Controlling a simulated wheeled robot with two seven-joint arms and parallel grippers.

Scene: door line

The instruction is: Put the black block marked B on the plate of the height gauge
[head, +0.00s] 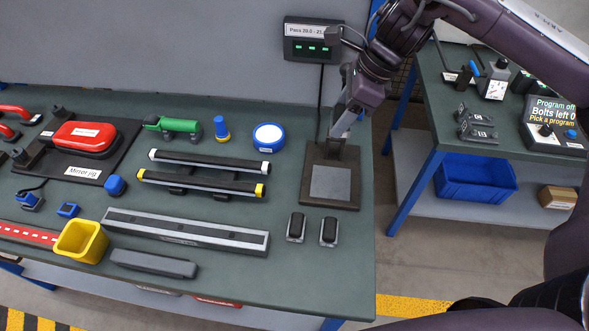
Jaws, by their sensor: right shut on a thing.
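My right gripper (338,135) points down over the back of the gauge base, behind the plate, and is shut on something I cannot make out. Two small dark blocks with light edges, a left one (296,227) and a right one (328,232), lie in front of the gauge. No letter B is readable on either. My left gripper is not in view.
Two dark bars (210,165) lie left of the gauge, near a round blue-rimmed white item (268,137). A long grey rail (185,231) and a yellow bin (80,241) are further forward. A second bench (436,105) stands to the right across a gap.

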